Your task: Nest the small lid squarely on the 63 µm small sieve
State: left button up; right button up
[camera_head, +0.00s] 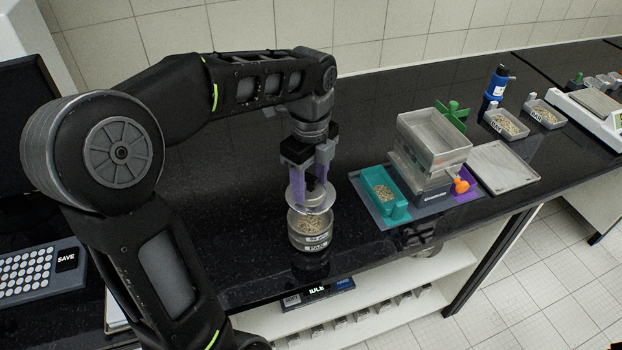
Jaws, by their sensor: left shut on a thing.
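My left gripper (308,178) points down near the middle of the bench, its purple fingers shut on the small round metal lid (309,200). The lid is held just above the small sieve (310,240), over its open top. Grainy tan material shows in the opening below the lid's front edge. Whether the lid touches the sieve's rim at the back is hidden. The sieve sits on a pan whose label (316,246) reads PAN; the sieve's own label is too small to read. My right gripper is not in view.
To the right stands a sieve shaker with a stacked grey rectangular tray (434,138), a teal box (380,192) of grains and an orange knob (461,186). A flat grey lid (503,167) lies beside it. A keyboard (42,270) is at the left. The bench's front edge is close to the sieve.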

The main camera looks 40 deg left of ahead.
pick_arm(q)
notch_tip(320, 180, down, 4)
jog(key=b, duration=0.3)
jog(key=shift+f, duration=0.1)
jog(key=shift+f+b, duration=0.35)
jog(key=shift+f, duration=0.2)
jog(key=shift+f, duration=0.7)
dwell(0.9)
jog(key=o, duration=1.6)
notch_tip(320, 180, up, 7)
jog(key=p, duration=0.5)
